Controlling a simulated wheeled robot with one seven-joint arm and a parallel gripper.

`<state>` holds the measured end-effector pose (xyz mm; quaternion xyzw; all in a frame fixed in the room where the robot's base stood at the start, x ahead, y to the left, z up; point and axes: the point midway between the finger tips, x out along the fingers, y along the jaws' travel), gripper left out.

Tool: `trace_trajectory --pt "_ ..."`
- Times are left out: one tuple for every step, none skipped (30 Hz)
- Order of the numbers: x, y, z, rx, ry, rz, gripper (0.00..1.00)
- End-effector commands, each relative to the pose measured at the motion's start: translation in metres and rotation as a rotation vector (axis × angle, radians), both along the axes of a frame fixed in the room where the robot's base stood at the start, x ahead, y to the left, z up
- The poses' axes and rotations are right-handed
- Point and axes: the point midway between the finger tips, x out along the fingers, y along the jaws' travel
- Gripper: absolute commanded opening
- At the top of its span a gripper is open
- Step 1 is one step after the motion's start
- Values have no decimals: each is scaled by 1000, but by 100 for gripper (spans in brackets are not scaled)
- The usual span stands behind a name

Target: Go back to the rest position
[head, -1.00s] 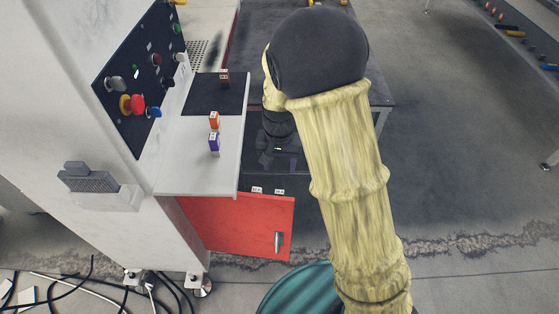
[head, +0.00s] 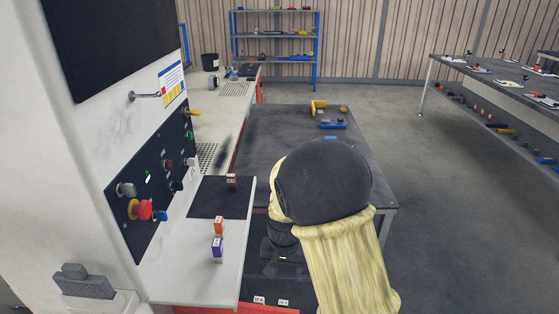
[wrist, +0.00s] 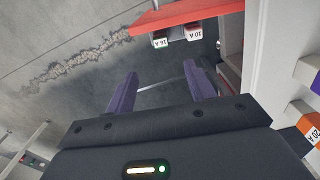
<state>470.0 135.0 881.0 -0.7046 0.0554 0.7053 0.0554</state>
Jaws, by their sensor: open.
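My gripper (head: 282,262) hangs below my arm's dark rounded joint in the head view, just right of the white ledge (head: 180,275). In the wrist view my gripper (wrist: 160,88) shows two purple fingers spread apart with nothing between them. Beyond the fingers are the grey floor and a red panel (wrist: 185,14). Two white-labelled pieces, one marked 16 A (wrist: 160,40) and one marked 10 A (wrist: 194,33), sit along the panel's edge, apart from the fingers.
An orange block (head: 218,226) and a purple block (head: 217,248) stand on the ledge; a brown block (head: 231,182) stands on its black mat (head: 205,200). A control panel (head: 150,190) with knobs rises at left. A dark table (head: 290,135) lies behind my arm.

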Motion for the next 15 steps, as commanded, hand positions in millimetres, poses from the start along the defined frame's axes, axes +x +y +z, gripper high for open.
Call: trace_trajectory --pt "-1 -3 6 2 -3 -1 54" --pt "-2 -6 10 4 -6 -2 54" --pt "-4 -12 18 8 -12 -1 54" --pt "-7 -17 25 11 -17 1 54" --pt "-10 -23 34 15 -25 4 54" --pt "-15 -32 47 20 -35 8 54" --pt "-20 -40 57 23 -44 13 54" --pt "-25 -48 68 27 -55 20 54" --pt "-33 -59 83 30 -72 29 54" --pt "-40 -67 94 31 -84 37 54" --pt "-47 -75 104 31 -97 45 54" --pt "-56 -85 118 31 -115 57 54" --pt "-64 -92 127 28 -129 67 54" --pt "-71 -99 137 26 -143 77 54" --pt "-81 -107 148 21 -162 90 54"
